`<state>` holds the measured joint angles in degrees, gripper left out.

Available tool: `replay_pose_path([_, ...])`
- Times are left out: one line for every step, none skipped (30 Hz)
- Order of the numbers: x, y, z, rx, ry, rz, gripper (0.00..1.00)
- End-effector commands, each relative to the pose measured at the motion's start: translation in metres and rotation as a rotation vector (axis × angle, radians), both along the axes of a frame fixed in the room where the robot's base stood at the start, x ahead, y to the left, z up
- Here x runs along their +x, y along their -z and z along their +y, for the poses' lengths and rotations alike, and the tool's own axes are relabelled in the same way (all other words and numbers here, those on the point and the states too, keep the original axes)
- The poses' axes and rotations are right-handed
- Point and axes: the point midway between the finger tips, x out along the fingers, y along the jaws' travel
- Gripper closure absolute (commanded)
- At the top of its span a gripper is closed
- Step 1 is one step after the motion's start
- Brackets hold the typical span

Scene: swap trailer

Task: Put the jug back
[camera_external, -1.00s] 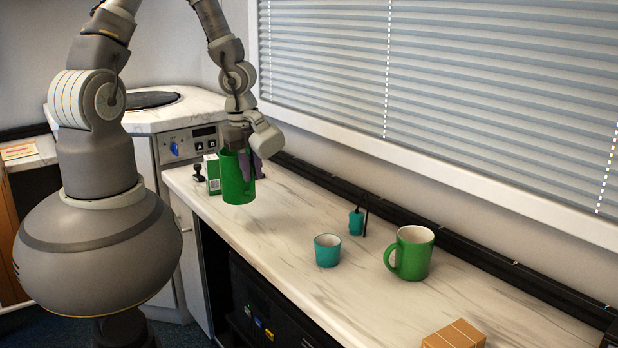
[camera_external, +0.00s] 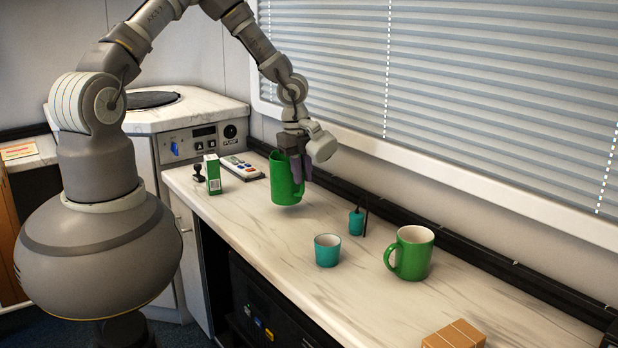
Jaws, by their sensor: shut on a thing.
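A tall green jug (camera_external: 282,181) is held by my gripper (camera_external: 299,168) near the back of the marble counter. The purple-grey fingers are shut at the handle on the jug's right side. The jug looks upright; a shadow lies beneath it, and its base seems slightly above the counter. The fingers hide most of the handle. A second green vessel, a wide mug (camera_external: 412,254) with a white inside, stands on the counter further right, its handle to the left. Which of the two originally stood where cannot be told.
A teal cup (camera_external: 327,250) and a small teal pot with dark sticks (camera_external: 356,222) stand between the jug and mug. A green-white box (camera_external: 212,174), a black stamp (camera_external: 198,172) and a remote (camera_external: 242,168) are at the left. A brown box (camera_external: 454,335) lies in front. Counter (camera_external: 250,225) is clear left of the cup.

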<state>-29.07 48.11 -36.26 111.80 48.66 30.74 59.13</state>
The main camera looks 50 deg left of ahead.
Motion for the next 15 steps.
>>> replay_pose_path([0.006,0.002,0.000,0.000,0.000,0.000,1.00])
replay_pose_path([0.008,0.002,0.000,0.000,0.001,0.000,1.00])
replay_pose_path([0.011,0.001,0.000,0.000,0.001,-0.001,1.00])
replay_pose_path([0.012,0.001,0.000,0.000,0.001,0.000,1.00])
replay_pose_path([0.013,0.001,0.000,0.000,0.001,0.000,1.00])
replay_pose_path([0.016,0.002,0.000,0.001,0.001,0.000,1.00])
replay_pose_path([0.018,0.002,0.000,0.000,0.000,-0.001,1.00])
replay_pose_path([0.021,0.003,0.000,-0.001,0.000,-0.001,1.00])
replay_pose_path([0.020,0.009,0.000,-0.001,0.000,0.002,1.00])
replay_pose_path([0.020,0.014,0.000,-0.001,0.001,0.002,1.00])
replay_pose_path([0.020,0.019,0.000,0.000,0.002,0.002,1.00])
replay_pose_path([0.020,0.025,0.000,0.001,0.003,0.002,1.00])
replay_pose_path([0.020,0.031,0.000,0.000,0.002,0.002,1.00])
replay_pose_path([0.020,0.035,0.000,0.000,0.001,0.002,1.00])
replay_pose_path([0.020,0.038,0.000,0.000,0.001,0.002,1.00])
